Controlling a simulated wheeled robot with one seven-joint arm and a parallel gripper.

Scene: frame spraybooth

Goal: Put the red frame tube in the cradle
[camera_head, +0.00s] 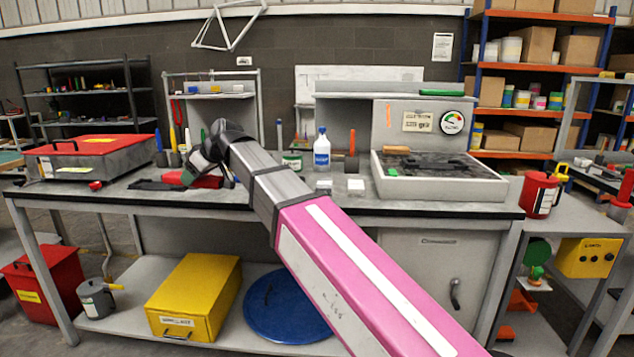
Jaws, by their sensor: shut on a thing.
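My gripper (190,178) is low over the left part of the workbench, at the end of my pink and grey arm. It is shut on the red frame tube (208,182), which shows as a short red piece right under and beside the gripper. The jaws and part of the tube are hidden behind my wrist, and I cannot tell whether the tube touches the bench. A flat dark piece (150,185) lies on the bench just left of the gripper. I cannot make out for sure which thing is the cradle.
A grey box with a red lid (90,148) stands at the bench's left end. A shallow grey tray (440,185) with dark contents fills the right. A blue-labelled bottle (321,152) and a green-labelled can (292,160) stand behind my arm. The front strip of the bench (110,190) is mostly clear.

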